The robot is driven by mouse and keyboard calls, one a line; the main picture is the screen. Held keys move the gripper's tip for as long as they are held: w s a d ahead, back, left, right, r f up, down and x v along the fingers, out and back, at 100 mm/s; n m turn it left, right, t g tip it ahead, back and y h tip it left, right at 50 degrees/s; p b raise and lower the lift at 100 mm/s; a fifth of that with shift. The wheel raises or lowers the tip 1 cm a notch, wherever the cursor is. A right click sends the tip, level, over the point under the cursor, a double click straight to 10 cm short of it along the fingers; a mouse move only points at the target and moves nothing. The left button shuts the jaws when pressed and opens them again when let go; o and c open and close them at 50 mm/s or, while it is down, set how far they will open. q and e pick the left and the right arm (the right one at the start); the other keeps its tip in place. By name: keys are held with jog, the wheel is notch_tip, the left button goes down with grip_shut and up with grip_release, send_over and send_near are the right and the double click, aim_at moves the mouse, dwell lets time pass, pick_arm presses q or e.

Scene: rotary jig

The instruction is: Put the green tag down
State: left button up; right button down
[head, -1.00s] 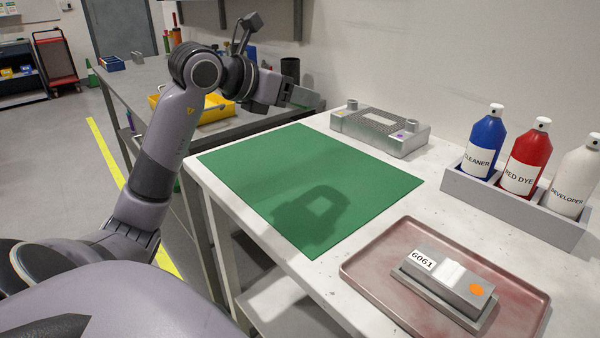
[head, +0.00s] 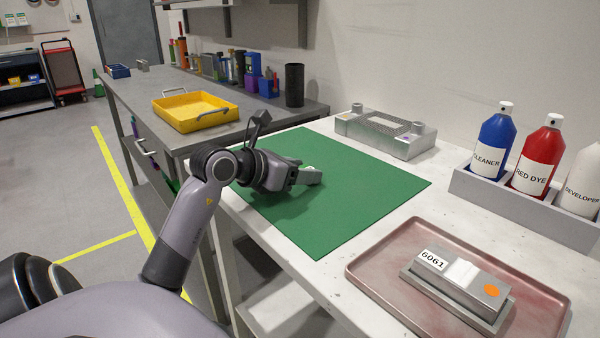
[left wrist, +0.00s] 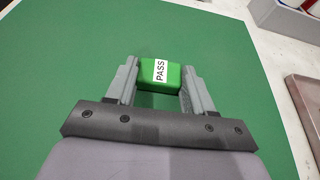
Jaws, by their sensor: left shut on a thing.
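The green tag (left wrist: 150,73) has a white label reading PASS and sits between the fingers of my left gripper (left wrist: 160,80) in the left wrist view. The left gripper is shut on it. In the head view, my left gripper (head: 308,176) is low over the green mat (head: 345,205), and the tag is mostly hidden by the fingers. I cannot tell whether the tag touches the mat. My right gripper is not in view.
A pink tray (head: 385,295) with a block labelled 6061 (head: 460,277) lies at the front right. A bottle rack (head: 520,207) stands behind it. A grey metal fixture (head: 385,133) is beyond the mat. A yellow bin (head: 195,110) is on the back bench. The mat's right part is clear.

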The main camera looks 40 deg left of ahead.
pick_arm(q)
jog(key=shift+f, duration=0.15)
jog(key=o, duration=1.3)
jog(key=shift+r, duration=0.2)
jog(key=shift+s+r, duration=0.1)
jog(key=shift+s, duration=0.1)
jog(key=v, duration=1.1)
jog(key=shift+s, duration=0.3)
